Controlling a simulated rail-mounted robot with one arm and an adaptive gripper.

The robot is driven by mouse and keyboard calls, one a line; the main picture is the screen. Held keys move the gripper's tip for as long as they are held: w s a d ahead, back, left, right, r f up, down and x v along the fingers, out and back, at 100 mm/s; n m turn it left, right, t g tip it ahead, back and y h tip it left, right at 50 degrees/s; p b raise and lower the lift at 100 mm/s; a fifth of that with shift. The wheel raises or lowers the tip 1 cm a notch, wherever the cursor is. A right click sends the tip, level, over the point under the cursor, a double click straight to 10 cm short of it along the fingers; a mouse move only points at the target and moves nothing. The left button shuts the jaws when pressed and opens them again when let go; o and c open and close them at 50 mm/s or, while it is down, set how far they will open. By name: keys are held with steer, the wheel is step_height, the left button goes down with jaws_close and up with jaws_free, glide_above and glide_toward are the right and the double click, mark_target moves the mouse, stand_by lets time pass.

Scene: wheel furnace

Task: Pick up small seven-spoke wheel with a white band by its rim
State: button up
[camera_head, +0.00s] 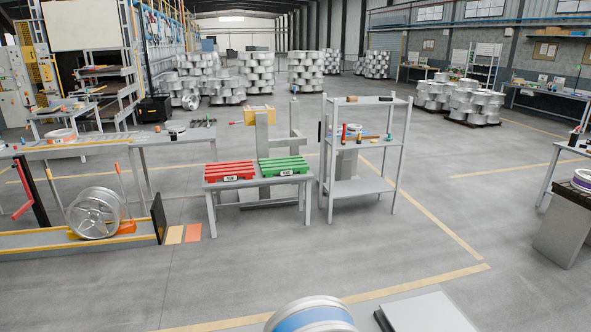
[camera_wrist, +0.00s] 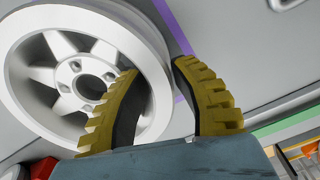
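In the wrist view a pale grey-white spoked wheel (camera_wrist: 58,68) fills the upper left, its round hub with bolt holes facing the camera. Its full spoke count and any band on its outer side cannot be made out. My gripper (camera_wrist: 155,68), with yellow ribbed, black-padded fingers, is open. The left finger overlaps the wheel's face and the right finger is beyond the rim's outer side, so the rim's right edge shows between them. Contact cannot be told. In the head view my gripper does not show, and I cannot tell which wheel there is this one.
A purple stripe (camera_wrist: 184,88) runs beside the wheel on the pale surface. In the head view a blue-banded wheel (camera_head: 312,319) is at the bottom, a purple-banded wheel (camera_head: 583,180) at right. A table with red (camera_head: 229,172) and green (camera_head: 284,165) racks stands mid-floor beside shelves (camera_head: 359,187).

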jaws_close()
steer(key=shift+r, duration=0.1)
steer(key=shift+r+p, duration=3.2)
steer(key=shift+r, duration=0.25)
